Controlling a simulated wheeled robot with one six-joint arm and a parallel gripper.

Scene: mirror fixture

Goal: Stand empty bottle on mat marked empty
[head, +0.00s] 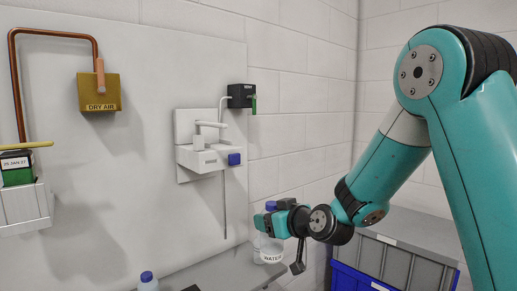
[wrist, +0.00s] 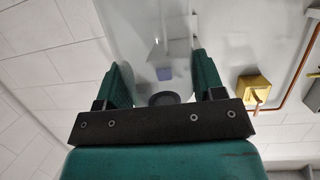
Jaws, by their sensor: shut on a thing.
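A clear bottle with a blue cap (head: 271,206) and a label reading WATER (head: 271,258) is at my gripper (head: 266,224) in the head view. It looks upright, with the cap above the jaws and the label below. In the wrist view the clear body of the bottle (wrist: 148,35) is between the two green fingers of my gripper (wrist: 162,82), which is shut on it. I cannot tell how much is inside. A second blue-capped bottle (head: 148,282) shows at the bottom edge of the head view, mostly cut off. No mat marked empty is visible.
A white wall fixture (head: 205,150) with a blue button and hanging thin tube is left of my gripper. A grey bench (head: 215,272) runs below. A yellow DRY AIR box (head: 99,91) is on the panel. Grey and blue crates (head: 385,262) stand right, behind my arm.

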